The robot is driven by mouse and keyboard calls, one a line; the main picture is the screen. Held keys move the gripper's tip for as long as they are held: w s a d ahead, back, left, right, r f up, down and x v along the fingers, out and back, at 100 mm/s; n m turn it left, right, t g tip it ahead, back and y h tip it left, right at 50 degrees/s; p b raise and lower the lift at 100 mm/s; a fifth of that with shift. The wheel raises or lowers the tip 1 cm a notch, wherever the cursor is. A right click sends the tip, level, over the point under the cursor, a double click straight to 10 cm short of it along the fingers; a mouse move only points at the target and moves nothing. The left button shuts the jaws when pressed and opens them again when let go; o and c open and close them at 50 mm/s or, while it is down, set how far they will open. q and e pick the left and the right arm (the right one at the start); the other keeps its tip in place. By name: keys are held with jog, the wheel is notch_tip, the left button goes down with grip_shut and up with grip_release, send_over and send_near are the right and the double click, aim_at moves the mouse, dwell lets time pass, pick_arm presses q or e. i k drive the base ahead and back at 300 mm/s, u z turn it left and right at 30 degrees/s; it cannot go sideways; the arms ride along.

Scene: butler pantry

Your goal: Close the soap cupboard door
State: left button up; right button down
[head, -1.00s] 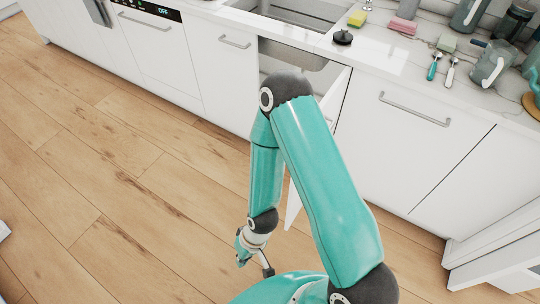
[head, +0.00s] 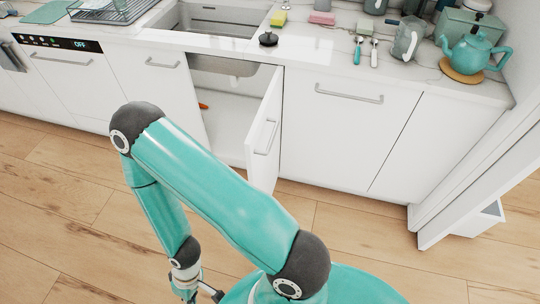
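The cupboard under the sink stands open. Its white door (head: 264,150) is hinged on the right side and juts out into the room, with its bar handle (head: 266,137) on the face turned to the right. The pale cupboard interior (head: 226,118) shows to the left of the door. My teal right arm reaches across to the left in front of the cupboard. Its gripper (head: 199,294) hangs low at the bottom edge, left of the door and apart from it in the picture. The fingers are partly cut off, so their opening is unclear. My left gripper is out of view.
A small orange thing (head: 203,106) lies in the cupboard. Closed white fronts (head: 345,130) stand to the right, a dishwasher (head: 68,80) to the left. The sink (head: 215,20), a black stopper (head: 268,39) and a teal teapot (head: 472,50) are above. Wooden floor (head: 330,235) is clear right of the door.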

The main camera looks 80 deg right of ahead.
aim_at(262, 144)
jog(key=z, duration=0.05)
jog(key=k, duration=0.45)
jog(key=u, duration=0.7)
jog(key=i, duration=0.8)
jog(key=z, duration=2.75)
jog(key=i, duration=0.5)
jog(key=u, duration=0.25)
jog(key=k, duration=0.5)
